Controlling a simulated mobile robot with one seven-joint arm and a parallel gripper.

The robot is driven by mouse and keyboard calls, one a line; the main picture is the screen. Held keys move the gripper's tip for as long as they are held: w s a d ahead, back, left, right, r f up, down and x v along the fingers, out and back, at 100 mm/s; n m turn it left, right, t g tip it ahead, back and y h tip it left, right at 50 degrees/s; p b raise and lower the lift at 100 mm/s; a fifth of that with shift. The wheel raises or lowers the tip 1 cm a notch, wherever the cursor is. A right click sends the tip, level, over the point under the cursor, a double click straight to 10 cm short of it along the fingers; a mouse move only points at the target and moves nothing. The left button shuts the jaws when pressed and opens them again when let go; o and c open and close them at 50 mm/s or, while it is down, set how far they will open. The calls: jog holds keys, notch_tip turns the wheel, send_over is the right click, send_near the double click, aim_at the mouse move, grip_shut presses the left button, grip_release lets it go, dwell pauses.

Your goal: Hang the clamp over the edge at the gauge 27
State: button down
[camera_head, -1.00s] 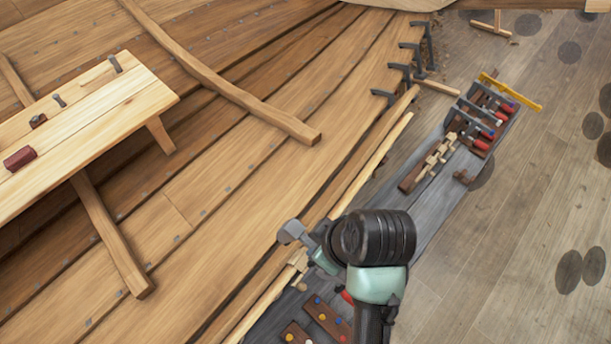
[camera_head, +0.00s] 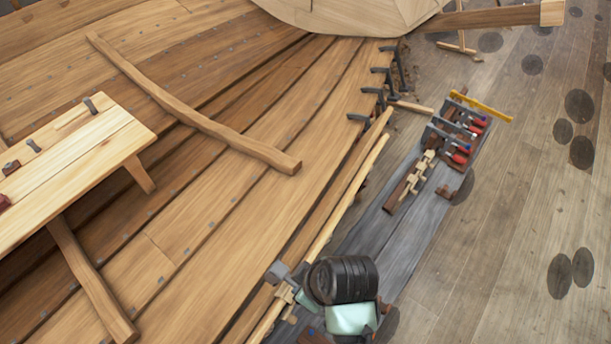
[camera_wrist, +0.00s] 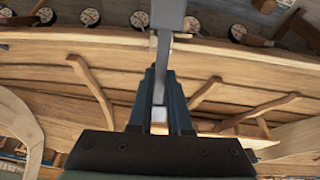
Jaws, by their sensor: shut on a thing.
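My gripper (camera_head: 300,282) is at the lower middle of the head view, above the long plank edge of the hull (camera_head: 318,242). In the wrist view my gripper (camera_wrist: 160,85) is shut on a grey metal clamp (camera_wrist: 167,35), whose bar runs up between the fingers. The grey end of this clamp (camera_head: 278,272) shows just left of my gripper in the head view. Several round pale gauges (camera_wrist: 90,17) line the top of the wrist view, beyond the plank edge. Their numbers are too small to read, so I cannot tell which is 27. Whether the clamp touches the edge is unclear.
Several dark clamps (camera_head: 372,92) sit on the hull edge farther up. A grey bench (camera_head: 385,245) beside the hull carries a rack of red-handled clamps (camera_head: 460,130). A light wooden bench (camera_head: 80,150) stands at left. The floor (camera_head: 500,240) at right is open.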

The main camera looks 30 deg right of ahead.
jog(key=shift+s+b+x, duration=0.2)
jog(key=shift+b+x, duration=0.55)
jog(key=shift+x, duration=0.4)
jog(key=b+x, duration=0.2)
jog(key=shift+w+f, duration=0.25)
jog(key=shift+a+f+b, duration=0.25)
jog(key=shift+f+b, duration=0.9)
jog(key=shift+w+b+x, duration=0.25)
jog(key=shift+b+x, duration=0.5)
jog(key=shift+x, duration=0.65)
jog(key=shift+a, duration=0.1)
jog(key=shift+r, duration=0.15)
jog(key=shift+r+p, duration=0.8)
jog(key=shift+p, duration=0.25)
jog(key=p+v, duration=0.6)
jog(key=shift+s+d+r+p, duration=0.2)
jog(key=shift+d+p, duration=0.1)
jog(key=shift+v, duration=2.45)
